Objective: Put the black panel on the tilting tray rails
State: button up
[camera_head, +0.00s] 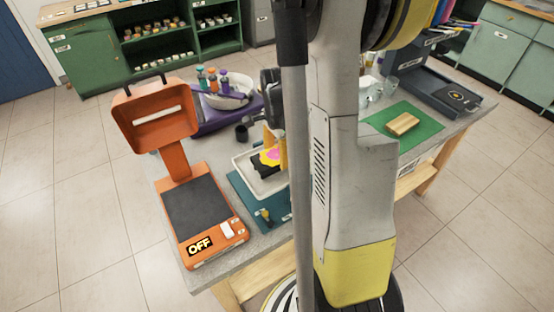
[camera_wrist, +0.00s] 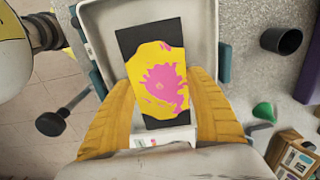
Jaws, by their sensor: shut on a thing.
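The black panel (camera_wrist: 136,38) has a yellow and pink paint patch over its middle; it also shows in the head view (camera_head: 257,168). My gripper (camera_wrist: 160,95) has its two yellow fingers on either side of the panel and is shut on it. In the head view my gripper (camera_head: 273,140) points down over the white tilting tray (camera_head: 243,162), which sits on a teal base (camera_head: 240,187). The panel is over the tray's inside; whether it touches the rails or floor is hidden. My arm covers the tray's right side.
An orange scale (camera_head: 195,208) stands left of the tray. A dark cup (camera_wrist: 283,40) and a green cone (camera_wrist: 264,111) are right of the tray in the wrist view. A green mat (camera_head: 412,146) with a wooden block (camera_head: 402,124) lies right of my arm.

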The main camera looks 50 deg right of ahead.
aim_at(277, 154)
jog(key=shift+f, duration=0.55)
jog(key=shift+f, duration=0.2)
jog(key=o, duration=1.2)
jog(key=shift+o, duration=0.2)
jog(key=shift+r, duration=0.15)
notch_tip(277, 154, up, 12)
jog(key=p, duration=0.4)
jog(key=s+a+r+n+t, duration=0.1)
jog(key=a+r+n+t, duration=0.1)
jog(key=a+n, duration=0.5)
jog(key=s+a+r+n+t, duration=0.2)
jog(key=a+r+n, duration=0.2)
jog(key=a+n, duration=0.3)
jog(key=s+a+r+n+t, duration=0.2)
jog(key=a+n, duration=0.4)
jog(key=a, duration=0.5)
jog(key=shift+s+a+r+n+t, duration=0.3)
jog(key=shift+r+n+t, duration=0.1)
jog(key=shift+r+t, duration=0.3)
